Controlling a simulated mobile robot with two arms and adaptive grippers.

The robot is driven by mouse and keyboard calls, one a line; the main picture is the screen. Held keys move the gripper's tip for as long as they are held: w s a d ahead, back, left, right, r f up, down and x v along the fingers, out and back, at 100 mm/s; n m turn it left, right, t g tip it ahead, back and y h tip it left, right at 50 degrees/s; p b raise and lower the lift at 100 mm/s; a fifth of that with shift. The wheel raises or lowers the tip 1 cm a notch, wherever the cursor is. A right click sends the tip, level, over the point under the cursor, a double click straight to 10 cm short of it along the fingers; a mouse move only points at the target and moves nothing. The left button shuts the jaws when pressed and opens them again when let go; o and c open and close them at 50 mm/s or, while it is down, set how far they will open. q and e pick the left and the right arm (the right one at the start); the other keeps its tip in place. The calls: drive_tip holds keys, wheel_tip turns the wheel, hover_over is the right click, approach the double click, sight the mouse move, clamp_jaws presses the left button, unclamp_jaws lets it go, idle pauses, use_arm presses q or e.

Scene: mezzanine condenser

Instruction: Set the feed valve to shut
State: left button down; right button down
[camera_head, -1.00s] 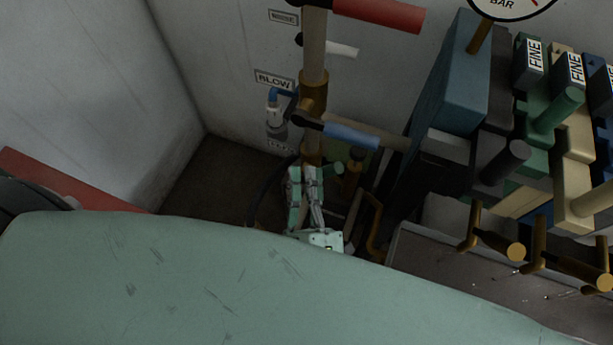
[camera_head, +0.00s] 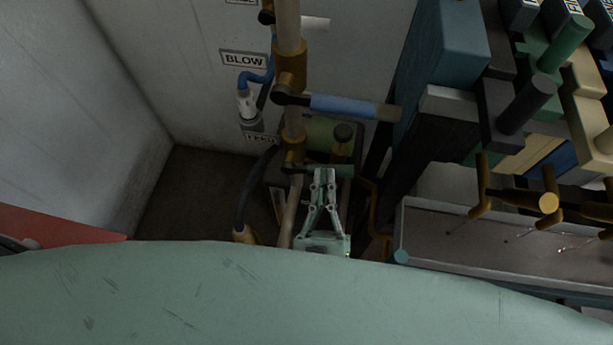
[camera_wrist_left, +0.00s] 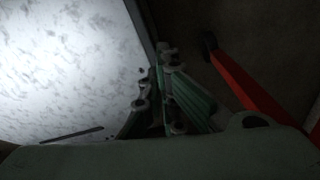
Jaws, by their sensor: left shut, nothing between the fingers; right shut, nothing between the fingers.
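A label reading FEED (camera_head: 261,137) is partly hidden on the wall, low on the pipe stack. The nearest valve has a dark pivot and a green handle (camera_head: 343,171) pointing right, roughly level and across the upright pipe. I take it for the feed valve. My right gripper (camera_head: 324,174) is shut and empty, its tips at this handle and covering part of it; I cannot tell whether they touch. My left gripper (camera_wrist_left: 163,68) shows in the left wrist view, shut and empty, near a pale wall.
Above are a blue-handled valve (camera_head: 343,106) and a white handle (camera_head: 314,24), with a BLOW label (camera_head: 244,60) on the wall. A dark hose (camera_head: 246,190) hangs left of the pipe. A blue box (camera_head: 439,55) and a grey tray (camera_head: 450,225) crowd the right.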

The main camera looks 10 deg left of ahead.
use_arm(q)
drive_tip(key=shift+d+f+b, duration=0.7)
drive_tip(key=shift+f+b, duration=0.05)
drive_tip(key=shift+f, duration=0.3)
use_arm(e)
drive_tip(key=shift+d+f+m+h, duration=0.45)
drive_tip(key=shift+f+m, duration=0.2)
drive_tip(key=shift+d+f+m+h, duration=0.4)
drive_tip(key=shift+f+m+h, duration=0.05)
drive_tip(key=shift+f+m, duration=0.2)
use_arm(q)
drive_tip(key=shift+a, duration=0.35)
